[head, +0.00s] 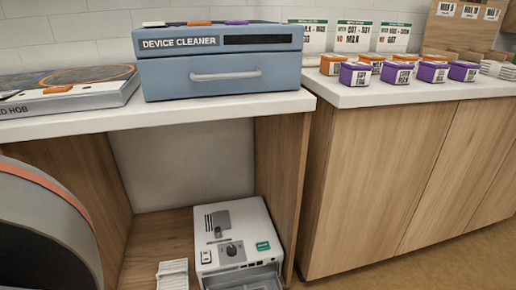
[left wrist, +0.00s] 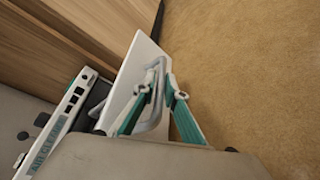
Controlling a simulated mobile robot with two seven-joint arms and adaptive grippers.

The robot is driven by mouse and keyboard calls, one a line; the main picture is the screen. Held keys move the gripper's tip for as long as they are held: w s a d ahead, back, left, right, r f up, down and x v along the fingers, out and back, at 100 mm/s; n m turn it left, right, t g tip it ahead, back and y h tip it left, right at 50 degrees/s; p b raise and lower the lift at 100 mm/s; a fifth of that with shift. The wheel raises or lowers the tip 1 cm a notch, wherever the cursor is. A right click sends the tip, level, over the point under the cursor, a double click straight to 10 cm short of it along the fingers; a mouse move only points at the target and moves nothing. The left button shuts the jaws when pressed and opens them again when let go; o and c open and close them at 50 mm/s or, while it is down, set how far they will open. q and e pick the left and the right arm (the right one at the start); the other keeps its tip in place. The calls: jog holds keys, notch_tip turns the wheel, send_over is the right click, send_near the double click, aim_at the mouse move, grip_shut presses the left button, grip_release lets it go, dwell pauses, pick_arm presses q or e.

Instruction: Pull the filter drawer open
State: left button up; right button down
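The white air cleaner (head: 233,233) stands on the low wooden shelf under the counter, with a knob, a small switch and a green label on top. Its filter drawer (head: 245,280) is partly out at the front, cut off by the picture's lower edge. In the left wrist view, the white drawer front (left wrist: 139,69) stands away from the air cleaner's body (left wrist: 62,121), with a dark gap between. My left gripper (left wrist: 163,80) has its teal fingers on either side of the grey drawer handle (left wrist: 152,126), tips closed in on its bar. My right gripper is not in view.
A blue device cleaner (head: 222,75) and a hob (head: 70,92) stand on the counter above. Purple and orange boxes (head: 406,75) stand on the right counter. A white ribbed object (head: 173,274) is left of the air cleaner. Bare floor (left wrist: 245,60) lies beyond the drawer front.

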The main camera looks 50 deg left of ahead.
pick_arm(q)
jog(key=shift+o, duration=0.6)
jog(key=shift+r, duration=5)
jog(key=shift+r, duration=0.1)
